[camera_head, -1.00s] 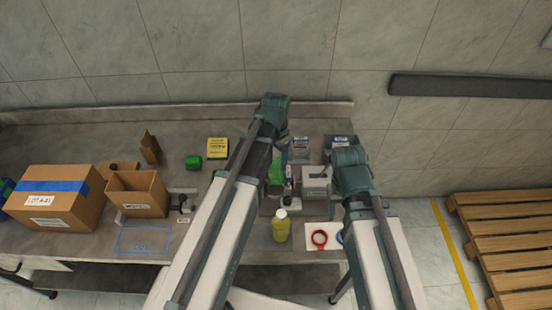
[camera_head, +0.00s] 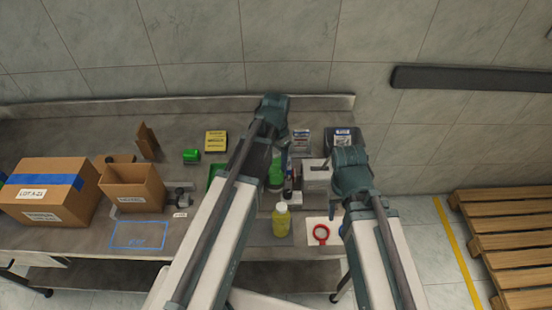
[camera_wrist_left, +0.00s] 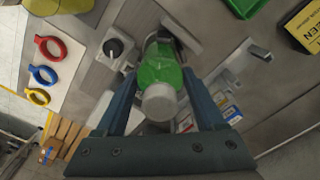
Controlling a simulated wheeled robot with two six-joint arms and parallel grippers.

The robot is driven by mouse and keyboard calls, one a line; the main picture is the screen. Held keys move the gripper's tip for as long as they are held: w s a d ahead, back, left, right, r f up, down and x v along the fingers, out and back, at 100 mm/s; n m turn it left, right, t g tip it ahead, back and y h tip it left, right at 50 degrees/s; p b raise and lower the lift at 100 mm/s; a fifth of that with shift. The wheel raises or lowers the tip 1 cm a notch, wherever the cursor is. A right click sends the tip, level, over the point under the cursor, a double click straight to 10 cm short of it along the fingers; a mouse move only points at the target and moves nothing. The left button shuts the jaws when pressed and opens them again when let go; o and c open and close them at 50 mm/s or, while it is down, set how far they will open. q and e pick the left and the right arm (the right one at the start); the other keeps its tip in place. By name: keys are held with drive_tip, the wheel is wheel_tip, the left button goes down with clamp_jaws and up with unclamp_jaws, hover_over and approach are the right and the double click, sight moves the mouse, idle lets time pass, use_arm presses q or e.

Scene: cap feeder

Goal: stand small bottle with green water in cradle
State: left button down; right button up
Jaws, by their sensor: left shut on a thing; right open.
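The small bottle with green water (camera_head: 276,178) is held by my left gripper (camera_head: 276,160), whose two fingers close on its sides. In the left wrist view the green bottle (camera_wrist_left: 160,72) shows its pale cap (camera_wrist_left: 158,102) towards the camera between the fingers of the left gripper (camera_wrist_left: 160,88). A grey bracket-like piece (camera_wrist_left: 181,34), perhaps the cradle, lies beside the bottle's far end; I cannot tell whether they touch. My right gripper (camera_head: 335,178) is open beside the grey machine, its fingers largely hidden by its own wrist.
A yellow bottle (camera_head: 281,220) stands near the front edge, beside a white sheet with a red ring (camera_head: 321,234). A grey machine (camera_head: 315,177) stands right of the green bottle. An open carton (camera_head: 133,188) and a taped box (camera_head: 48,192) stand left. The blue-outlined area (camera_head: 139,236) is clear.

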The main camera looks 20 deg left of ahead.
use_arm(q)
drive_tip(key=shift+f+b, duration=1.1)
drive_tip(key=shift+f, duration=0.15)
unclamp_jaws()
drive_tip(key=shift+c, duration=1.4)
drive_tip(key=shift+r, duration=0.15)
drive_tip(key=shift+r+p, duration=1.4)
drive_tip(key=shift+p, duration=0.2)
